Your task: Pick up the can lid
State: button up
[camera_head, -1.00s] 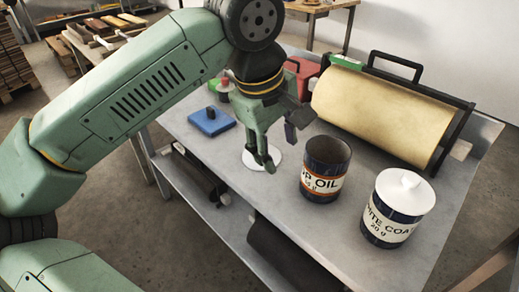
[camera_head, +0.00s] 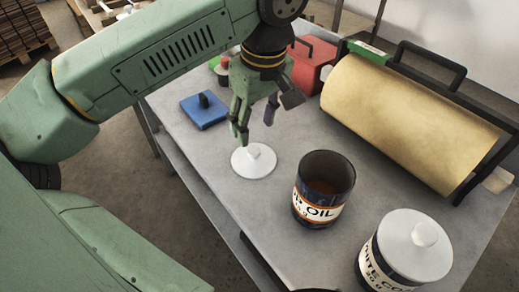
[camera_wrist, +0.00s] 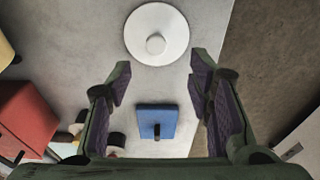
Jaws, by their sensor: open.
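A round white can lid with a small knob (camera_head: 251,163) lies flat on the grey table, left of the open can. It also shows whole in the wrist view (camera_wrist: 157,33), beyond my fingertips. My gripper (camera_head: 256,130) is open and empty, above the table and just behind the lid in the head view. The open dark can labelled OIL (camera_head: 324,190) stands upright without a lid. A second can (camera_head: 392,262) wears a white lid (camera_head: 414,245).
A blue block with a dark knob (camera_head: 204,108) lies behind and left of the lid. A red box (camera_head: 309,62) and a large paper roll in a black frame (camera_head: 405,119) stand at the back. The table's left edge is near the lid.

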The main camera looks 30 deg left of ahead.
aim_at(254, 150)
jog(key=f, duration=0.3)
jog(key=shift+a+f, duration=0.2)
jog(key=shift+f, duration=0.05)
jog(key=shift+w+a+f+p, duration=0.15)
jog(key=shift+f+p, duration=0.2)
jog(key=shift+f, duration=0.55)
jog(key=shift+w+f+p, duration=0.15)
jog(key=shift+f+p, duration=0.2)
jog(key=shift+f, duration=0.55)
jog(key=shift+w+a+f+p, duration=0.15)
jog(key=shift+f+p, duration=0.2)
jog(key=shift+f, duration=0.55)
jog(key=shift+c, duration=0.2)
jog(key=c, duration=1)
